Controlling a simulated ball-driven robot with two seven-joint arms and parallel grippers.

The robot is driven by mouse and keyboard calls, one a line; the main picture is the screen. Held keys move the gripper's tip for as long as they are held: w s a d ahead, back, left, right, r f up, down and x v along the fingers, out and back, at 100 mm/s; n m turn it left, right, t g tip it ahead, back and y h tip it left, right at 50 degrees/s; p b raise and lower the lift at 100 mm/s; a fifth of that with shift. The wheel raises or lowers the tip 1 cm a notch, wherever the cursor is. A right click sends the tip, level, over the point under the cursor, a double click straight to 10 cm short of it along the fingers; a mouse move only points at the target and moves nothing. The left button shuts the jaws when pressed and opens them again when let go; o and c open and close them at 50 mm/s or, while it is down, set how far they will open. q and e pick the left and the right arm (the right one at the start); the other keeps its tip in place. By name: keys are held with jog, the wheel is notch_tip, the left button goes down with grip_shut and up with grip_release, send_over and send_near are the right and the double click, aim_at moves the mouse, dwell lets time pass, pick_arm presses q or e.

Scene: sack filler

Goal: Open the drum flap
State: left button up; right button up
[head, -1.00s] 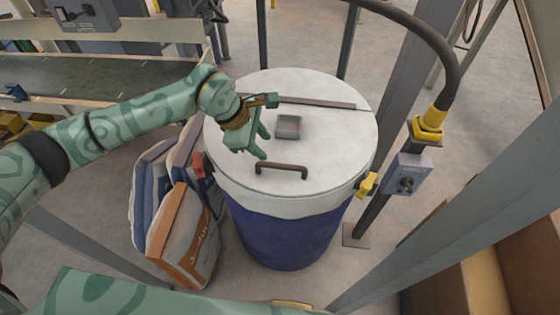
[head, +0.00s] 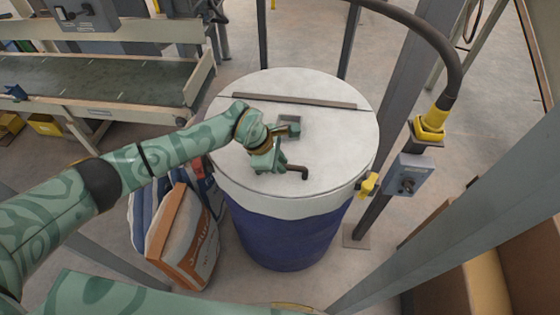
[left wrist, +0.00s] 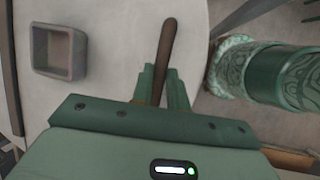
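The drum (head: 285,235) is blue with a white top. Its front flap (head: 345,150) lies flat and level, with a dark strip (head: 295,101) along its back edge. A brown bar handle (head: 303,172) stands near the flap's front edge; its left part is hidden by my left gripper (head: 268,162). In the left wrist view the handle (left wrist: 166,48) runs between the two fingers (left wrist: 161,88), which sit close against both its sides, apparently shut on it. My right gripper is not in view; only part of my right arm shows low in the head view.
A small grey square fitting (head: 290,122) sits on the flap behind the handle. A yellow clasp (head: 368,185) is on the drum's right side. A grey switch box (head: 408,175) on a post stands right. Filled sacks (head: 185,240) lean at left; a conveyor (head: 110,80) is behind.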

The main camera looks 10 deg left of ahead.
pick_arm(q)
jog(key=r, duration=0.2)
jog(key=w+r+g, duration=0.1)
jog(key=r, duration=0.1)
jog(key=w+r+g+b, duration=0.1)
jog(key=r, duration=0.1)
jog(key=shift+w+r, duration=0.1)
jog(key=shift+w, duration=0.15)
grip_shut()
jog(key=w+r+g+b, duration=0.2)
jog(key=w+r+b, duration=0.5)
jog(key=r+b, duration=0.2)
jog(key=shift+r+n, duration=0.4)
jog(key=shift+r, duration=0.35)
jog(key=shift+a, duration=0.15)
